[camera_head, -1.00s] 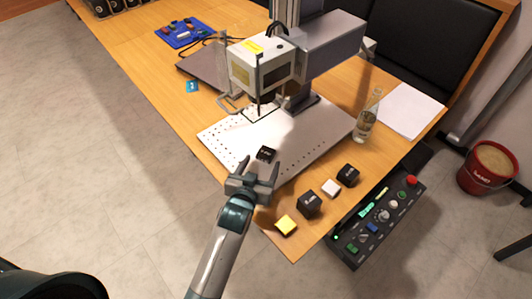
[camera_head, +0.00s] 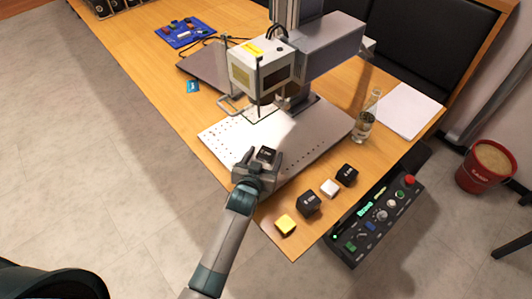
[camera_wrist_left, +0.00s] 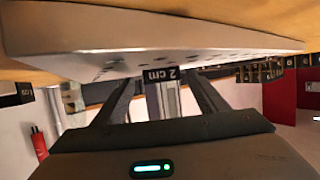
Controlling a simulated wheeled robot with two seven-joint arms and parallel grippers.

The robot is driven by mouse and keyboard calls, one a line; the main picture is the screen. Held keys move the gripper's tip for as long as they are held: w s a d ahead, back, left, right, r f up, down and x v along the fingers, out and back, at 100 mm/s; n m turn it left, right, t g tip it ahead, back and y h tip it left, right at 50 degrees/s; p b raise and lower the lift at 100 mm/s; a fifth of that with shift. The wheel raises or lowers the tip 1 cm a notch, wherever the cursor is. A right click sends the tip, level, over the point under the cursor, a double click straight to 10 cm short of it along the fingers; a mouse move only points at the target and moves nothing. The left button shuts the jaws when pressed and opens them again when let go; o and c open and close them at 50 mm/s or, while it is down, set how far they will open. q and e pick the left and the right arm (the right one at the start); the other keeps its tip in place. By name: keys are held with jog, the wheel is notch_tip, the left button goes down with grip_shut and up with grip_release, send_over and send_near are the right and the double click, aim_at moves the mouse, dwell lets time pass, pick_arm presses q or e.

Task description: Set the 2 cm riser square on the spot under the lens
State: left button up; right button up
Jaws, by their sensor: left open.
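The 2 cm riser (camera_head: 266,154) is a small black block with a white label, on the near part of the white perforated plate. My left gripper (camera_head: 265,158) is open, with one finger on each side of the riser; whether they touch it I cannot tell. In the left wrist view the riser's "2 cm" label (camera_wrist_left: 161,76) shows ahead between the two spread fingers (camera_wrist_left: 163,88). The laser head (camera_head: 262,72) with its lens hangs over the far part of the plate (camera_head: 300,150). The spot under the lens is partly hidden by the head and its guard. My right gripper is out of view.
A glass bottle (camera_head: 366,118) stands right of the plate. A control panel (camera_head: 375,215) sits off the edge.

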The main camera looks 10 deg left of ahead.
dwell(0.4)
pick_arm(q)
jog(key=c, duration=1.4)
jog(key=shift+r, duration=0.1)
